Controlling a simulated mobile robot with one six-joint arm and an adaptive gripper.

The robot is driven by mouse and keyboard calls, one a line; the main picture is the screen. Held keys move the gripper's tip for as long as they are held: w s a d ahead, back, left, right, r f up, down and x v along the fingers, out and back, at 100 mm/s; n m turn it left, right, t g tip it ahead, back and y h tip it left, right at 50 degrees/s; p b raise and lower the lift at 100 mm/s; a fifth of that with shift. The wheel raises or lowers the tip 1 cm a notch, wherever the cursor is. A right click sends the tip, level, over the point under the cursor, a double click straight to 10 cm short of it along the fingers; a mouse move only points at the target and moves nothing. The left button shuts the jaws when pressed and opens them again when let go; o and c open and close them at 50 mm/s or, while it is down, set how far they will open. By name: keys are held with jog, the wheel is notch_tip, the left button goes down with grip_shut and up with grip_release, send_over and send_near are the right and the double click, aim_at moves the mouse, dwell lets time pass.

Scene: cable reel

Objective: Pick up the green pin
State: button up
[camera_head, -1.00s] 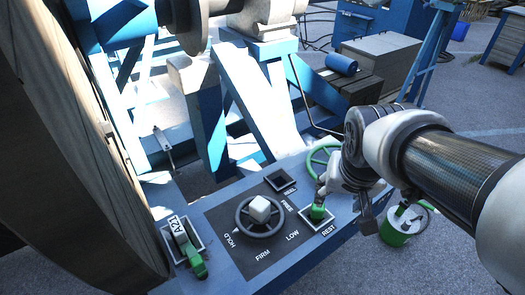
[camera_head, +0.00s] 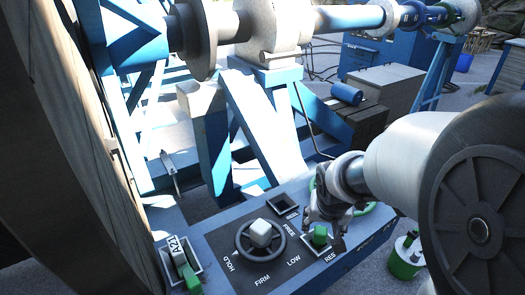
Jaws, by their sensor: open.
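A green pin (camera_head: 320,235) stands in the square socket marked REST on the blue panel, in the head view. My gripper (camera_head: 322,220) is open, right above and behind the pin, with its fingers close around the pin's top. I cannot tell whether the fingers touch it. Part of the pin's far side is hidden by the fingers. Another green piece (camera_head: 191,279) sits at the left socket, beside a white tag (camera_head: 178,246) marked A21.
A dial with a white knob (camera_head: 261,233) stands left of the pin. An empty square socket (camera_head: 284,204) lies behind it. A green handwheel (camera_head: 366,208) is partly hidden behind my arm. A large wooden reel (camera_head: 60,150) fills the left.

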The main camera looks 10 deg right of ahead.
aim_at(321, 231)
jog(key=x, duration=0.2)
jog(key=b+x, duration=0.1)
jog(key=x, duration=0.1)
jog(key=shift+s+f, duration=0.15)
jog(key=shift+f, duration=0.1)
jog(key=shift+w+d+f+b, duration=0.1)
jog(key=shift+w+f+b, duration=0.15)
jog(key=shift+f+b, duration=0.15)
jog(key=shift+c, duration=0.5)
grip_shut()
